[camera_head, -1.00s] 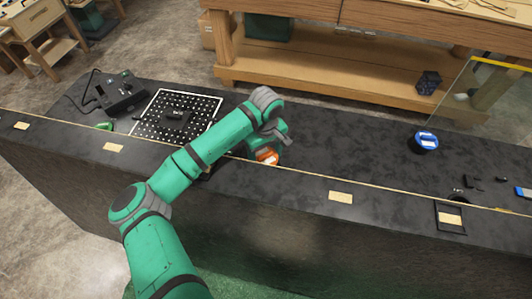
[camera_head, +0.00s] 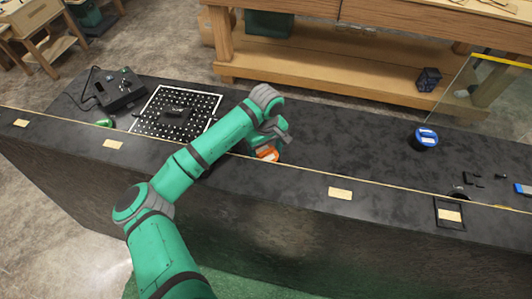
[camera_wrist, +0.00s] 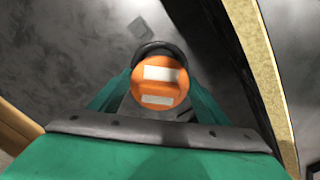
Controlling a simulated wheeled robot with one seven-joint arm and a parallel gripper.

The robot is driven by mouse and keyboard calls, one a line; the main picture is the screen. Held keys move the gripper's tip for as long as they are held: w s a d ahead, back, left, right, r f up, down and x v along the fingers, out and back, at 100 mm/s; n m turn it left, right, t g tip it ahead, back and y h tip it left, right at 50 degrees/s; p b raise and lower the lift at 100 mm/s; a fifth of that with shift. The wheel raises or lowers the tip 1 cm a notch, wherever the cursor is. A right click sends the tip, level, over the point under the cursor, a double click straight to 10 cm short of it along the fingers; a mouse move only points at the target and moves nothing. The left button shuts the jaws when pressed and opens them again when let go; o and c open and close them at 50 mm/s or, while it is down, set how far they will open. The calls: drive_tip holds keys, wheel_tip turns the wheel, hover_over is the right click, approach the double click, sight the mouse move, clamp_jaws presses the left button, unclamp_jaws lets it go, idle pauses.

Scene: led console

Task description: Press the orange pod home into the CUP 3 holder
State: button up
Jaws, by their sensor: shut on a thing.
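The orange pod (camera_wrist: 160,84) is round with white labels on its top, and in the wrist view it sits between the fingers of my gripper (camera_wrist: 155,95). A dark ring or rim shows just behind the pod; I cannot tell whether it is a holder. In the head view the pod (camera_head: 267,155) shows below my gripper (camera_head: 270,145), near the front edge of the counter. My gripper is shut on the pod. I cannot tell how far above the counter the pod is. No holder marked CUP 3 can be made out.
A perforated black board with a white border (camera_head: 150,125) lies to the left, beside a black control box (camera_head: 120,92). A blue-topped dark cylinder (camera_head: 425,138) stands to the right. A label plate (camera_head: 340,193) is on the front edge. The counter between them is clear.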

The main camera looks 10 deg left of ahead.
drive_tip(key=shift+f, duration=2.35)
idle(1.1)
drive_tip(key=o, duration=1.1)
drive_tip(key=shift+a, duration=0.1)
wheel_tip(320, 180, up, 11)
drive_tip(key=shift+f, duration=0.1)
drive_tip(key=shift+d, duration=0.2)
